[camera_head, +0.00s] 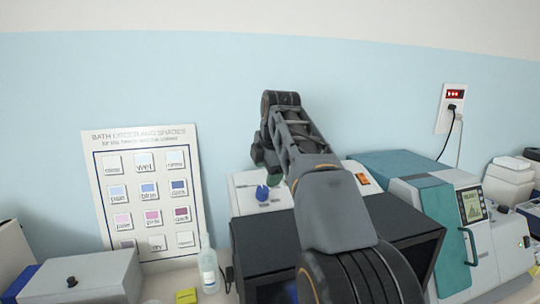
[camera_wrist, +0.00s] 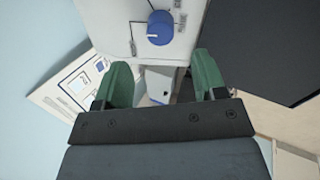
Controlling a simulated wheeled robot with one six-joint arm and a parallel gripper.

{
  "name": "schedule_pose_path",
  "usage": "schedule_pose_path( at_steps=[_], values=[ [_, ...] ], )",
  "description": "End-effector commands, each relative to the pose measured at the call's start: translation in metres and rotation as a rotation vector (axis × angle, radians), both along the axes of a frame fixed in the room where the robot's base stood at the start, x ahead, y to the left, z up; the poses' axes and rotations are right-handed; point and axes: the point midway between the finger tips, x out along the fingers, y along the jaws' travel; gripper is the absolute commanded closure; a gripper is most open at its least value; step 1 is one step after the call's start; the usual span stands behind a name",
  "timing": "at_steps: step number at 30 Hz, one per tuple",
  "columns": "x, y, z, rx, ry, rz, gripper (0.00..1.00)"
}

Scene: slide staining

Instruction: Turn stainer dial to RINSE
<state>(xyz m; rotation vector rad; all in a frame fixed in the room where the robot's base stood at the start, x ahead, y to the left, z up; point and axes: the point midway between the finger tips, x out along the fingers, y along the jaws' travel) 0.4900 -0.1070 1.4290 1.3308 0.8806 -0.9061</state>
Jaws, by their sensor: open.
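The stainer dial is a blue round knob (camera_wrist: 161,27) on the stainer's white panel (camera_wrist: 112,22). A white pointer line on it runs toward the left in the wrist view. Small labels sit around it, too small to read, so I cannot tell which setting it marks. In the head view the dial (camera_head: 262,192) shows on the white stainer (camera_head: 243,199), partly behind my arm. My gripper (camera_wrist: 163,72) has green fingers, spread open and empty. In the wrist view the dial lies beyond the fingertips, apart from them. In the head view my gripper is mostly hidden by my arm.
A dark box (camera_head: 262,250) stands in front of the stainer. A teal and white machine (camera_head: 440,210) is at right. A bath order chart (camera_head: 150,190) leans on the wall at left, with a clear bottle (camera_head: 208,268) before it. A grey box (camera_head: 85,275) is front left.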

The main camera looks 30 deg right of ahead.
Motion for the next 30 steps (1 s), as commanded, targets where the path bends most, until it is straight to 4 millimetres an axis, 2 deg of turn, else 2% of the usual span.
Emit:
schedule_pose_path(
  at_steps=[1, 6, 12, 30],
  values=[
    [-0.004, 0.0, 0.011, -0.001, -0.004, 0.0, 0.35],
    [-0.015, 0.001, 0.035, 0.0, -0.001, -0.001, 0.35],
    [-0.022, 0.002, 0.05, 0.0, -0.001, 0.0, 0.35],
    [-0.023, 0.002, 0.054, 0.0, 0.0, 0.0, 0.35]
  ],
)
